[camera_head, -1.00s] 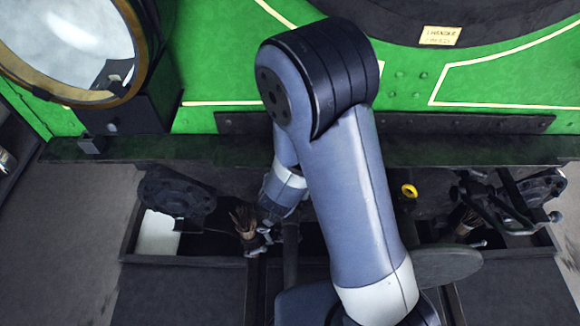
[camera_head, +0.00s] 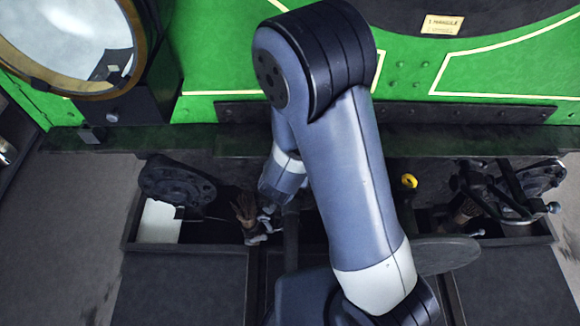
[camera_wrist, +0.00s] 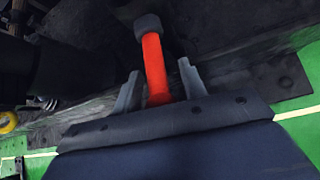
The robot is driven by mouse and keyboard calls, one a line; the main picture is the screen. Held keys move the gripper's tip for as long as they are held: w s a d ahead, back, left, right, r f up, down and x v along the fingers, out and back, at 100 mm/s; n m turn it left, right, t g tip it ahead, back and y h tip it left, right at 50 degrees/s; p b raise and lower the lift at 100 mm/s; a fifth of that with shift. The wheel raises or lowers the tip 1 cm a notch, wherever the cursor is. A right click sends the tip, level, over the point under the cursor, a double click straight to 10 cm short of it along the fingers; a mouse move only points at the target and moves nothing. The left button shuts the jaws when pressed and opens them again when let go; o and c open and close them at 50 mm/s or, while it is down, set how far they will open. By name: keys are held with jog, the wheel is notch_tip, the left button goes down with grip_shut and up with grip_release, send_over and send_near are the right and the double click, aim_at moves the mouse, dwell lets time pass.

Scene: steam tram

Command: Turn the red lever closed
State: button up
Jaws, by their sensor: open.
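The red lever (camera_wrist: 153,65) shows in the wrist view as a short red bar with a dark knob or nut at its upper end. My gripper (camera_wrist: 157,85) is open in the wrist view, with one grey finger on each side of the lever's lower part. I cannot tell whether either finger touches it. The lever's lower end is hidden behind the gripper body. In the head view my gripper (camera_head: 265,222) is small and partly covered by my own arm, low under the tram's edge, and the red lever does not show there.
A green tram panel (camera_head: 495,75) with a dark ledge (camera_head: 480,138) runs above. A round lamp (camera_head: 65,45) stands at upper left. A dark open trough (camera_head: 205,248) with brush-like bundles (camera_head: 245,210) lies below. A yellow ring (camera_head: 409,182) and a handwheel mechanism (camera_head: 515,190) are at right.

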jog(key=p+v, duration=0.3)
jog(key=v, duration=0.8)
jog(key=shift+p, duration=0.3)
jog(key=shift+w, duration=0.15)
jog(key=b+x, duration=0.3)
jog(key=x, duration=0.7)
jog(key=shift+d+f+b, duration=0.15)
jog(key=shift+f+b, duration=0.25)
jog(key=shift+w+f, duration=0.2)
jog(key=shift+w, duration=0.1)
jog(key=shift+s+r+b, duration=0.2)
jog(key=shift+s+b, duration=0.1)
jog(key=shift+b, duration=0.1)
jog(key=shift+w, duration=0.1)
jog(key=shift+r+p, duration=0.15)
jog(key=shift+p, duration=0.5)
